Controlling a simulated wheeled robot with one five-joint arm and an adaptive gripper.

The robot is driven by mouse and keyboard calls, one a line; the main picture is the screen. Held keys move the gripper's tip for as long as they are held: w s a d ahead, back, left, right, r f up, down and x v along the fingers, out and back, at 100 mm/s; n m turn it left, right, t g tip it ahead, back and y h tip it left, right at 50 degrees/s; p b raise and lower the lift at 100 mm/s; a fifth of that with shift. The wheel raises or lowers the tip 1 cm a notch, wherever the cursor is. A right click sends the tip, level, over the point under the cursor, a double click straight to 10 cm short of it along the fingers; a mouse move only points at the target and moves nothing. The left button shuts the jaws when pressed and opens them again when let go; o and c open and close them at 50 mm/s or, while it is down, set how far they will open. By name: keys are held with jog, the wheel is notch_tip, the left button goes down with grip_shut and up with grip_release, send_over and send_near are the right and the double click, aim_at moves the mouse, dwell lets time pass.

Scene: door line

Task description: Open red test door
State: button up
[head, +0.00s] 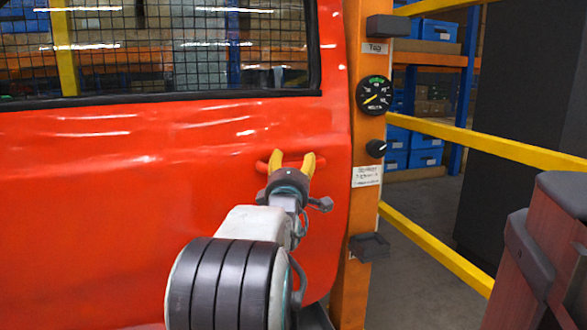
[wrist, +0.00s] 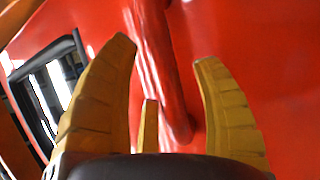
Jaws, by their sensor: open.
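The red test door (head: 130,200) fills the left of the head view, with a window in its upper part. Its handle (head: 263,166) is a red bar near the door's right edge. My gripper (head: 293,157) is at the handle, its yellow fingers open. Whether the fingers touch the bar I cannot tell. The door looks closed against the orange post, with a narrow dark seam at its right edge.
The orange post (head: 367,200) right of the door carries a gauge (head: 376,95), a black knob (head: 376,148) and labels. Yellow rails (head: 480,142) extend right from it. A dark red object with grey parts (head: 530,270) stands at the lower right. Shelves with blue bins (head: 425,150) are behind.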

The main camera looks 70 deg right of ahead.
jog(key=shift+d, duration=0.3)
jog(key=c, duration=1.2)
grip_shut()
